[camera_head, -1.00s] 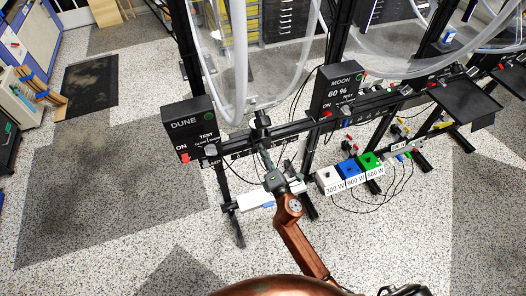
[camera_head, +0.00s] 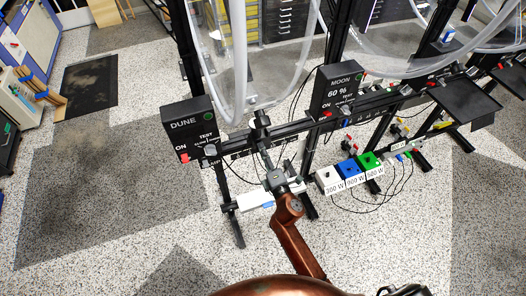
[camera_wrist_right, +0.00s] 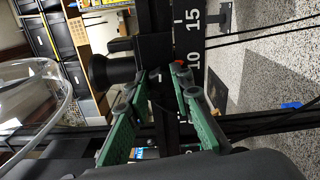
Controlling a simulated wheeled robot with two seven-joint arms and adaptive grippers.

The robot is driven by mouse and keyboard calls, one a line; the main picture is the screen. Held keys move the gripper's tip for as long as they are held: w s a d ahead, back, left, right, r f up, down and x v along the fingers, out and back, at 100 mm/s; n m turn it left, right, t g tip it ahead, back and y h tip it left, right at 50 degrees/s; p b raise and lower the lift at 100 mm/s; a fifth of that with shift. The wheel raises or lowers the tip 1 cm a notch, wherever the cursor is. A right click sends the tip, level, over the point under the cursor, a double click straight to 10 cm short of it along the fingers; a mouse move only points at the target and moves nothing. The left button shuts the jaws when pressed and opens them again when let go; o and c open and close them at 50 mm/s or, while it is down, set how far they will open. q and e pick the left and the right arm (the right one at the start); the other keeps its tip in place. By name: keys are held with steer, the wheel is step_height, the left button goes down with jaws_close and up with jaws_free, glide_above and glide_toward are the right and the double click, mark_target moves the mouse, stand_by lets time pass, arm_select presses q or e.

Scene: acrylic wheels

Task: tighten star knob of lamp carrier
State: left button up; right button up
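The lamp carrier (camera_head: 262,122) is a black block on the black rail, right of the DUNE box in the head view. In the right wrist view the carrier (camera_wrist_right: 122,46) is close up, with a round black knob-like part (camera_wrist_right: 98,72) jutting left. My right gripper (camera_head: 265,158) is just in front of and below the carrier. In the wrist view its green-padded fingers (camera_wrist_right: 159,76) are apart, with dark parts behind or between the tips. The star knob cannot be made out clearly, and whether the fingers touch it is unclear. My left gripper is not in view.
The rail's scale (camera_wrist_right: 190,45) shows in the wrist view. The DUNE box (camera_head: 188,128) and MOON box (camera_head: 338,92) flank the carrier. White, blue and green power boxes (camera_head: 350,172) and cables are at the right.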

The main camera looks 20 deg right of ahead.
steer(key=o, duration=0.5)
steer(key=shift+c, duration=0.2)
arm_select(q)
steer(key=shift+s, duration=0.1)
arm_select(e)
steer(key=s, duration=1.2)
steer(key=shift+d, duration=0.2)
